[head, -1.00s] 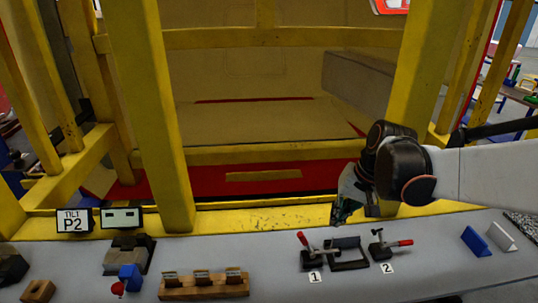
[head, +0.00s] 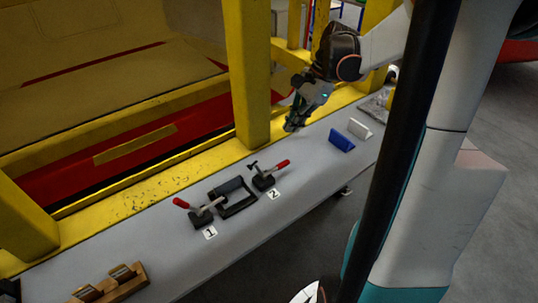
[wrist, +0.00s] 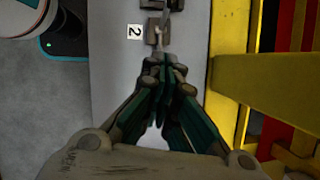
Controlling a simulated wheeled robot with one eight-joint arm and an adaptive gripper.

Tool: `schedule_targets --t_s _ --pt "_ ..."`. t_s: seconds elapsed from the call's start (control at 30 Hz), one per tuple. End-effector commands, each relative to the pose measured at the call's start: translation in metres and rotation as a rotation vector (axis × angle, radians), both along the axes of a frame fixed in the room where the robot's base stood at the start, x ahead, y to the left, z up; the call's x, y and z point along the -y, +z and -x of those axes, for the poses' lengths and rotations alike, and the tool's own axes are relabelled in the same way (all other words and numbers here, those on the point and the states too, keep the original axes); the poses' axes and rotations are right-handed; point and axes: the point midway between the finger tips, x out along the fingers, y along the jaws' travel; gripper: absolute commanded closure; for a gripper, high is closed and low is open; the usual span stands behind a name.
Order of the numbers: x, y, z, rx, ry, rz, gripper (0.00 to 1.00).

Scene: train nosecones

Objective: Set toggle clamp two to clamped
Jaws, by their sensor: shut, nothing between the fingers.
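Toggle clamp two (head: 264,181) stands on the grey bench beside its "2" label (head: 273,195). Its red handle (head: 282,164) slants low to the right, away from the black frame. In the wrist view, part of clamp two (wrist: 156,25) shows at the top, beside the "2" label (wrist: 134,31). The fingers may cover its handle there. My gripper (head: 290,126) is shut and empty, above the bench at the back, beyond clamp two and apart from it in the head view. Its fingers (wrist: 165,68) point toward the clamp in the wrist view.
Toggle clamp one (head: 202,216), with a raised red handle, stands left of the black frame (head: 232,197). A blue block (head: 341,140) and a white block (head: 359,128) lie to the right. A yellow post (head: 248,80) rises behind the bench.

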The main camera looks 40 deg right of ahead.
Motion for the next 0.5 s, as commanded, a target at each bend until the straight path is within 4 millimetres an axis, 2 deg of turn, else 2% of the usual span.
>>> schedule_targets --t_s 0.13,0.27,0.5 --pt "-0.001 -0.003 -0.001 0.001 0.002 0.001 1.00" --pt "-0.006 -0.016 -0.003 0.001 0.004 0.001 1.00" --pt "-0.023 -0.058 -0.008 0.002 0.005 0.002 1.00"
